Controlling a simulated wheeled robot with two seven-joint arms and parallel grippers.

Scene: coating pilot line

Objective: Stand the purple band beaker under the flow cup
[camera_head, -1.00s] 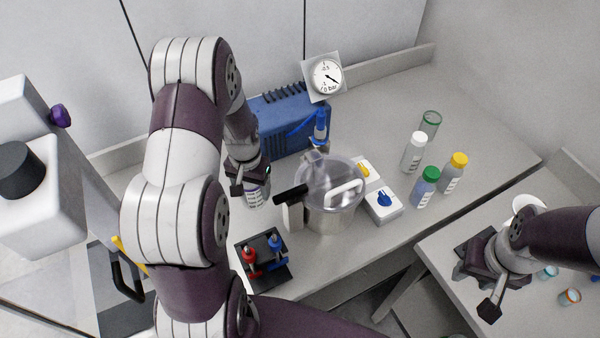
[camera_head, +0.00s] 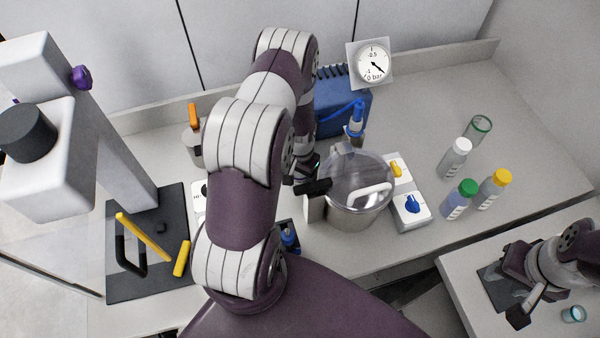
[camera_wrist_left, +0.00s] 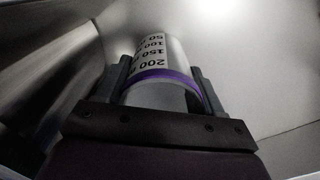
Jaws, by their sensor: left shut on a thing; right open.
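The purple band beaker (camera_wrist_left: 165,72) shows in the left wrist view, a grey cylinder with printed volume marks and a purple ring. My left gripper (camera_wrist_left: 163,88) is shut on it, with one finger on each side. In the head view my left arm hides the beaker, and only part of my left gripper (camera_head: 305,172) shows, beside the lidded pot. I cannot clearly make out the flow cup; a small metal vessel with an orange handle (camera_head: 194,140) stands at the back left, partly covered by my arm. My right gripper (camera_head: 508,298) is open at the lower right.
The lidded metal pot (camera_head: 355,200) and white switch boxes (camera_head: 409,208) stand right of my left gripper. Several bottles (camera_head: 458,200) stand further right. A blue pump (camera_head: 338,105) is behind. A tall grey stand (camera_head: 110,140) with a black base rises at the left.

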